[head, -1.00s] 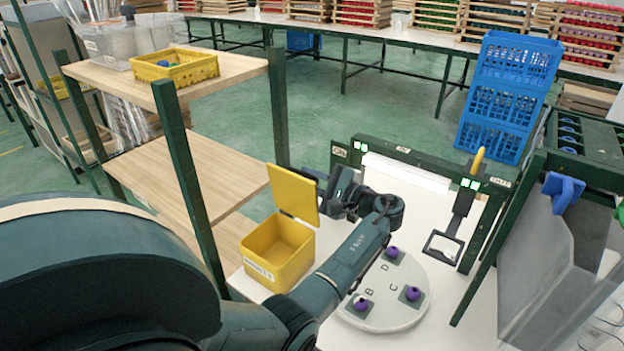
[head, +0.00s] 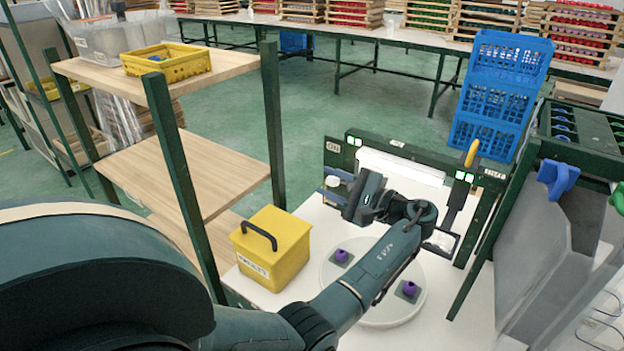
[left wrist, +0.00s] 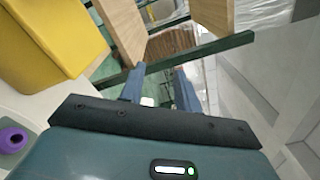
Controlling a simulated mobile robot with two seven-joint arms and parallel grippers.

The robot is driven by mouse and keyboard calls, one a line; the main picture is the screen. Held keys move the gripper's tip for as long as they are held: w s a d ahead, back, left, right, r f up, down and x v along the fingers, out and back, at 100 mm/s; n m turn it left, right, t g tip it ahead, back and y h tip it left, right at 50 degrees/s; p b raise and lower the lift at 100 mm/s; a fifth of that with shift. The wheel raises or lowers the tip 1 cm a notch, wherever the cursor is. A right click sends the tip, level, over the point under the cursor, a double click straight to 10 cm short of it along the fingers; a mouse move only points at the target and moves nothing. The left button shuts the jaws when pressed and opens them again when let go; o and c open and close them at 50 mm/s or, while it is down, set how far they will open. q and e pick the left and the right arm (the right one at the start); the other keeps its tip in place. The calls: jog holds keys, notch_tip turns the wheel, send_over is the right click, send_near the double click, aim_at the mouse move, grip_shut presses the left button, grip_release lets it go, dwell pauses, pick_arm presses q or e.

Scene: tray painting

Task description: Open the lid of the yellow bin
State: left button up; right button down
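The yellow bin (head: 285,264) stands on the white table left of the round plate. Its lid (head: 274,224) is down, with a dark handle (head: 258,236) on top and a white label on the front. My left gripper (head: 334,182) is right of and behind the bin, apart from it, pointing away. In the left wrist view, the bin (left wrist: 45,42) fills the upper left corner, and the two blue fingers of the gripper (left wrist: 160,88) are spread. A small white object shows near the fingers; I cannot tell what it is. My right gripper is not in view.
A white round plate (head: 385,318) with purple knobs (head: 341,256) lies partly under my left arm. A green frame (head: 400,150) with lights stands behind. A wooden shelf (head: 190,165) with green posts is close left of the bin. Blue crates (head: 497,95) stand at back right.

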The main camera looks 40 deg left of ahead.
pick_arm(q)
jog(key=d, duration=0.4)
jog(key=d+b, duration=0.1)
jog(key=shift+w+d, duration=0.3)
jog(key=shift+d, duration=0.1)
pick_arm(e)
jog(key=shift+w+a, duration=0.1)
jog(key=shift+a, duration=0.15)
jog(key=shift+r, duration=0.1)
